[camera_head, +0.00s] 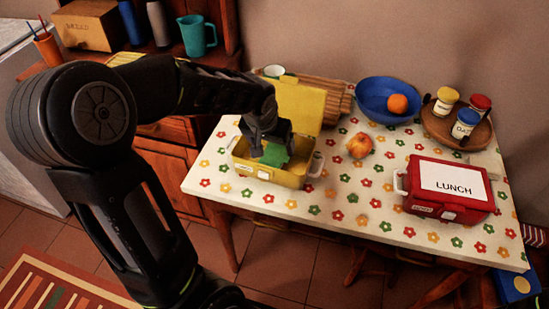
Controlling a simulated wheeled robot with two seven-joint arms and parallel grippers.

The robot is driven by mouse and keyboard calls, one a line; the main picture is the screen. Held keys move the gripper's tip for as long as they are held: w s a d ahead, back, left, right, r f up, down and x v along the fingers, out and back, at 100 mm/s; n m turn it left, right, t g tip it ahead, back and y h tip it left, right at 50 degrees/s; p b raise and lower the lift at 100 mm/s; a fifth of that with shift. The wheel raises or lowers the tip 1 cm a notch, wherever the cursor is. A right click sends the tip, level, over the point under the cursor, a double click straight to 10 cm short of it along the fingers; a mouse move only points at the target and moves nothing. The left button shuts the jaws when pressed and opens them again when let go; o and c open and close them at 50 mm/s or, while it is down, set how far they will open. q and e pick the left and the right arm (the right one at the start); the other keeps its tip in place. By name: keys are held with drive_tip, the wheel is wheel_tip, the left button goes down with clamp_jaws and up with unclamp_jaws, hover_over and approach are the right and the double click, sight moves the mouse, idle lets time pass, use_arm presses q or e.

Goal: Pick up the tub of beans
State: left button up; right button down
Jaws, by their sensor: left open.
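My left gripper (262,150) reaches down into the open yellow lunch box (262,177) at the left of the table. Its jaws are open, just above or beside a green item (275,155) in the box. I cannot tell if they touch it. No label reading beans can be made out, so I cannot tell if the green item is the tub. My right gripper is not in view.
A piece of fruit (360,145) lies mid-table. A blue bowl (375,88) with an orange (397,104) is behind it. The box's raised yellow lid (302,104) stands behind my gripper. The front middle of the table is clear.

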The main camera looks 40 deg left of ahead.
sight(275, 153)
use_arm(q)
drive_tip(key=shift+w+a+f, duration=0.1)
drive_tip(key=shift+w+f, duration=0.1)
drive_tip(key=shift+f, duration=0.3)
drive_tip(key=x, duration=0.5)
drive_tip(key=shift+f, duration=0.15)
drive_tip(key=shift+c, duration=0.3)
drive_tip(key=c, duration=1.5)
